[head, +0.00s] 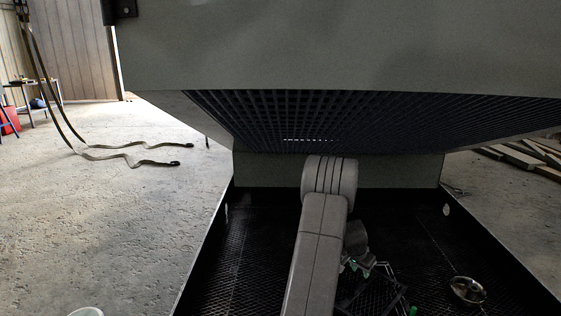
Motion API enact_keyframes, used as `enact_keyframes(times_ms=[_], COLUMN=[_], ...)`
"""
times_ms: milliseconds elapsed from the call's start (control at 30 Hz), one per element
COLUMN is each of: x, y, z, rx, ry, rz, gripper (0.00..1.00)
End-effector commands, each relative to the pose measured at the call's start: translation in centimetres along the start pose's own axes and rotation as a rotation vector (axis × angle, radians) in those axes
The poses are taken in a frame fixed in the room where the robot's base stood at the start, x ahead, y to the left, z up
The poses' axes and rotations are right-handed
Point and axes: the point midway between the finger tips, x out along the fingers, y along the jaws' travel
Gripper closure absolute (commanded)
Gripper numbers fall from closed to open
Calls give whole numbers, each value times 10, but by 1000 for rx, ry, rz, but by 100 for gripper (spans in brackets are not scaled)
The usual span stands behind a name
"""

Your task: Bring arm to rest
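My arm rises from the bottom middle of the head view, its grey link running up to a rounded joint under the large grey enclosure. Behind and to the right of that link, a smaller grey part of my arm angles down to what appears to be my gripper (366,264), low over the black tray (255,250). The link and the clutter around it partly hide the fingers. I cannot tell whether they are open or shut, or whether they hold anything.
The grey enclosure (340,45) with a dark grid underside (330,115) overhangs my arm closely. A metal bowl (467,290) lies right in the tray. Straps (125,155) lie on the open concrete floor at left; planks (525,155) lie at right.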

Motion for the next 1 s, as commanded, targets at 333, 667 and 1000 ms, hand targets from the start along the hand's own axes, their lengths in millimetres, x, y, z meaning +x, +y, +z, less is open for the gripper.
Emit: enact_keyframes(times_ms=[333, 667, 1000], x=[60, 56, 62], y=[0, 0, 0], z=[2, 0, 3], rx=[-1, -1, -1], ry=[-1, 0, -1], rz=[0, 0, 0], gripper=[66, 66, 66])
